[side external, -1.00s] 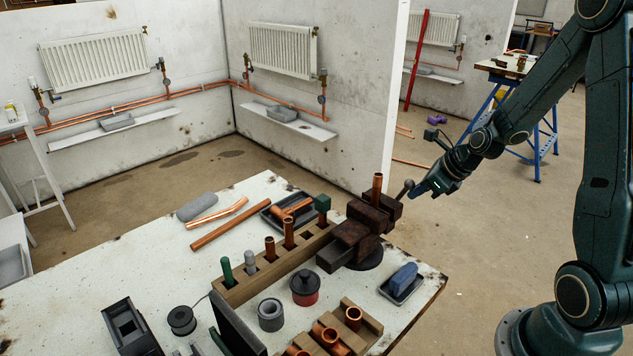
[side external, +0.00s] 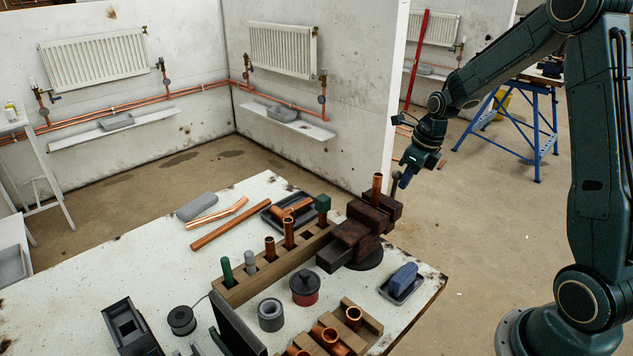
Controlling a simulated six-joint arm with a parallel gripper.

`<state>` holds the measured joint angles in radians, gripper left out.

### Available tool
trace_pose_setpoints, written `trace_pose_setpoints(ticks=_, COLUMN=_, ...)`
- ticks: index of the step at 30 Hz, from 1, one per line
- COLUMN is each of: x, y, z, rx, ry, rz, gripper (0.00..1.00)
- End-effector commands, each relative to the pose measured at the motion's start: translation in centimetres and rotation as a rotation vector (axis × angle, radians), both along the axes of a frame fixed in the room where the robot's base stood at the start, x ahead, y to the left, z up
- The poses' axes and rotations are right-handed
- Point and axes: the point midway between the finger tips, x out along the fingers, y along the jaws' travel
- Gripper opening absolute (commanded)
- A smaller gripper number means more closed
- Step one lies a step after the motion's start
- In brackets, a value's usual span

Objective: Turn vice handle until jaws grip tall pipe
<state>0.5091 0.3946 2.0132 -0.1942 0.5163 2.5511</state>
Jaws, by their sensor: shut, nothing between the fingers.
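The dark brown vice (side external: 352,238) stands at the right end of the white bench. The tall copper pipe (side external: 377,188) stands upright at its jaws; I cannot tell from this view whether the jaws touch it. The vice handle (side external: 396,183) is a grey bar at the vice's far right end and now points steeply upward. My gripper (side external: 405,181) is shut, pointing down just beside the handle's upper part, with nothing seen between its fingers. Whether it touches the handle is unclear.
A wooden rack (side external: 268,272) with short copper pipes stands left of the vice. A black tray with a blue sponge (side external: 404,276) lies near the bench's right edge. Copper pipes (side external: 228,226) lie behind the rack. Floor right of the bench is clear.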

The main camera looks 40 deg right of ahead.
Motion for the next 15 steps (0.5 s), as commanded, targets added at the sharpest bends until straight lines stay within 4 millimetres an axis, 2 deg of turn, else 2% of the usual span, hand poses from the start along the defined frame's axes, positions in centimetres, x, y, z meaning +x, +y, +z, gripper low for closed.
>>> trace_pose_setpoints(ticks=6, x=1.6, y=0.0, z=0.3, rx=-0.002, ry=0.126, rz=0.003, gripper=0.0)
trace_pose_setpoints(ticks=15, x=2.8, y=0.0, z=0.4, rx=0.0, ry=0.25, rz=0.002, gripper=0.0)
